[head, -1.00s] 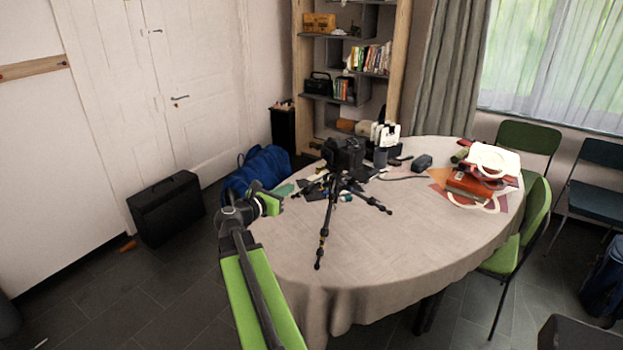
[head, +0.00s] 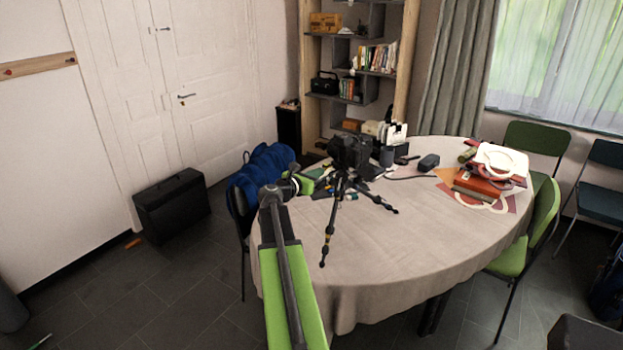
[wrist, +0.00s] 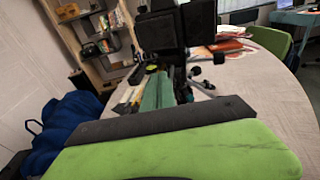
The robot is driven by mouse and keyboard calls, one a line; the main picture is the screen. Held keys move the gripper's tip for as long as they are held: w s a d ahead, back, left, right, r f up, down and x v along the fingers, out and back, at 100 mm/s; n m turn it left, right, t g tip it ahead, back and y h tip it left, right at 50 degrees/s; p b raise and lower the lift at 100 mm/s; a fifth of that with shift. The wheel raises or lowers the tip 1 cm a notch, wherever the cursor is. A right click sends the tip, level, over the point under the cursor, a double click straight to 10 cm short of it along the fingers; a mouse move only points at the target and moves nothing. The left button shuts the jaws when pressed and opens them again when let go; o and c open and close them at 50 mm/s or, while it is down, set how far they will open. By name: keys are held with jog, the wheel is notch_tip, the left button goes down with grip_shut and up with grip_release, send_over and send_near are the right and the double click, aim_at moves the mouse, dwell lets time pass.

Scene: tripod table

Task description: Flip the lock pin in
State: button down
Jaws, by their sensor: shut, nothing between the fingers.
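A black camera (head: 349,152) sits on a small black tripod (head: 332,225) with spread legs on the round table (head: 400,235). The lock pin is too small to make out. My gripper (head: 307,184) is shut and empty, at the table's left edge, just left of the tripod and apart from it in the picture. In the wrist view, a green and dark part of my gripper (wrist: 175,148) fills the bottom. The camera (wrist: 158,32) hangs at the top of that view, beyond the gripper, with part of it cut off.
Small tools and a green item (wrist: 157,92) lie around the tripod. A red box (head: 478,184) and papers lie at the table's right. A blue bag (head: 262,172) is left of the table. The table's front is clear.

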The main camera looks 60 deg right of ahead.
jog(key=shift+d, duration=0.1)
jog(key=shift+s+d, duration=0.25)
jog(key=shift+d, duration=0.55)
jog(key=a+r+p, duration=0.1)
jog(key=a+r, duration=0.1)
jog(key=a, duration=1.2)
jog(key=shift+w+p, duration=0.4)
jog(key=shift+w, duration=0.05)
